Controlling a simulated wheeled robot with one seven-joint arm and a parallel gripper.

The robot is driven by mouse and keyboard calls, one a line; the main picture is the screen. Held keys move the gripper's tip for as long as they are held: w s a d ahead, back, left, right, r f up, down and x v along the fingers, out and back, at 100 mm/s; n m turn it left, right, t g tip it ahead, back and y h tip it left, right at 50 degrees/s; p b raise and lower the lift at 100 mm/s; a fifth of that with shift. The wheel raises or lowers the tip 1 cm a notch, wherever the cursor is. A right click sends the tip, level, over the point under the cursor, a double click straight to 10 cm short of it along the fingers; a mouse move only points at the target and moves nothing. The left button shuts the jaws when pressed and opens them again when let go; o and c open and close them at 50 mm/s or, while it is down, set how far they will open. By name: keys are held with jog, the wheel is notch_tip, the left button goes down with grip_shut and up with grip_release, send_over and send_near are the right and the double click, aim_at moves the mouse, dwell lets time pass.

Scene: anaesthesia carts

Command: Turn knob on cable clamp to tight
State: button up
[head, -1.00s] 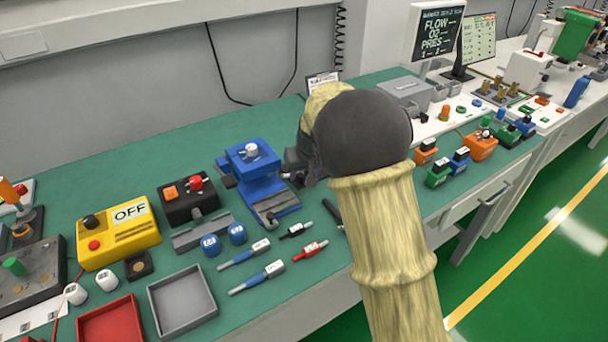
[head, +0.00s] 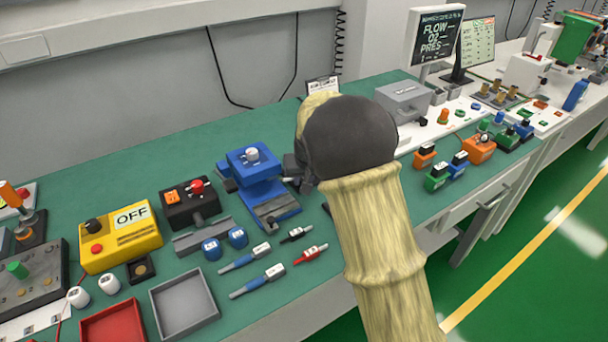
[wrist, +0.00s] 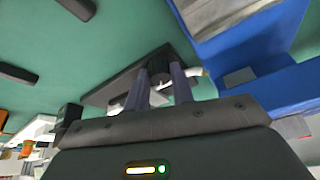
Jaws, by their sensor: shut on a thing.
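In the wrist view my gripper (wrist: 163,80) has its two fingers closed around a small dark knob (wrist: 160,63). The knob stands on a flat dark plate (wrist: 120,84) lying on the green bench top, which I take to be the cable clamp. A white piece (wrist: 190,72) sticks out beside the right finger. The knob's setting cannot be read. In the head view my dark gripper body (head: 297,170) is just right of the blue fixture (head: 262,188). My arm hides the clamp and fingertips there.
The blue fixture also fills the upper right of the wrist view (wrist: 240,45), close beside the plate. Pens (head: 258,281), blue caps (head: 237,237), a grey tray (head: 184,305) and a yellow OFF box (head: 120,238) lie left. Orange and green connectors (head: 438,178) stand right.

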jog(key=m+p, duration=0.1)
jog(key=p, duration=0.1)
jog(key=m+h+p, duration=0.1)
jog(key=m+p, duration=0.1)
jog(key=shift+a+r+p, duration=0.1)
jog(key=shift+r+p, duration=0.15)
jog(key=shift+p, duration=0.05)
jog(key=shift+f+m+h+p, duration=0.2)
jog(key=shift+m+h+p, duration=0.1)
jog(key=shift+m+p, duration=0.1)
jog(key=o, duration=1)
jog(key=v, duration=1.7)
jog(key=shift+s+r, duration=0.1)
jog(key=shift+s, duration=0.05)
